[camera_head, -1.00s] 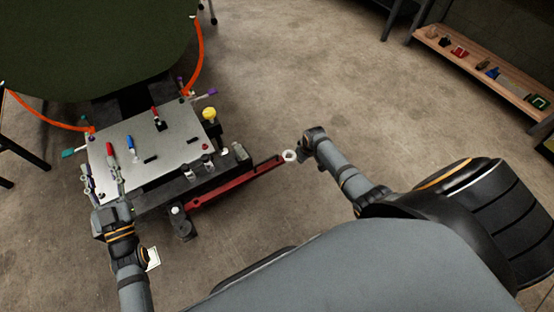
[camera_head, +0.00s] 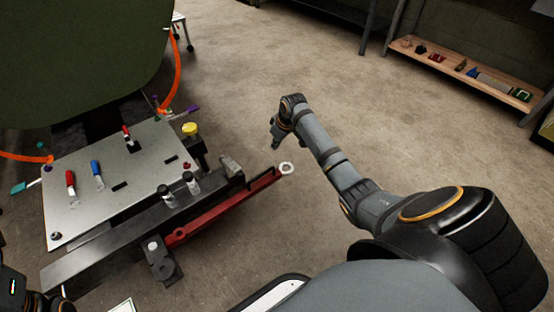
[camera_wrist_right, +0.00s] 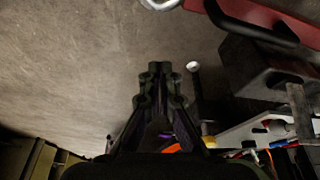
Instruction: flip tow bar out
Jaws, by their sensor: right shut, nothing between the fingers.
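The tow bar (camera_head: 222,208) is a long red bar low along the near side of the grey cart, with a pale ring (camera_head: 286,168) at its right end. In the right wrist view the red bar (camera_wrist_right: 265,14) crosses the top right corner, and part of the ring (camera_wrist_right: 160,3) shows at the top edge. My right gripper (camera_head: 274,143) points down just beyond the ring, apart from it. Its fingers (camera_wrist_right: 160,68) are shut and empty. Only a dark piece of my left arm shows at the bottom left; its fingers are out of view.
The cart's plate (camera_head: 75,205) carries red and blue handled tools. A yellow knob (camera_head: 190,129) stands at its right corner. Orange hoses hang near the green fuselage (camera_head: 80,60). A wooden shelf (camera_head: 465,75) with small items stands at the far right. The floor right of the cart is clear.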

